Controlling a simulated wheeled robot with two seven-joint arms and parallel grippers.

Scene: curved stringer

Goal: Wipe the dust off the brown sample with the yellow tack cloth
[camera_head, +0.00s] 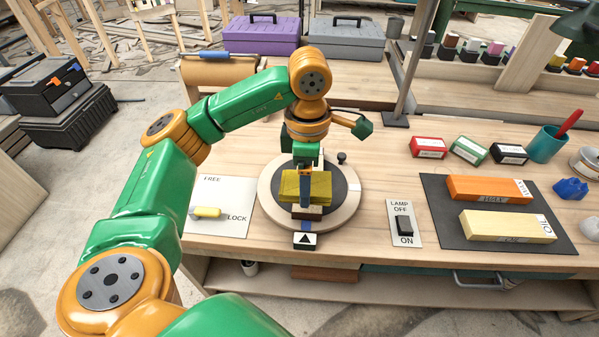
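The yellow tack cloth (319,186) is a folded yellow pad at the middle of the round turntable (268,196). My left gripper (305,197) points down over it, with one finger in front of the cloth and the other hidden. It looks shut on the cloth. The brown sample (314,213) shows as a small brown block just below the cloth, mostly covered by the cloth and finger. I cannot tell whether the cloth touches it, and dust on it is too small to see. My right gripper is not in view.
A FREE/LOCK plate (233,190) with a yellow lever lies left of the turntable. A lamp switch (405,226) is to its right. Orange (488,189) and tan (507,226) blocks lie on a dark mat (447,216). A metal pole (405,92) stands behind.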

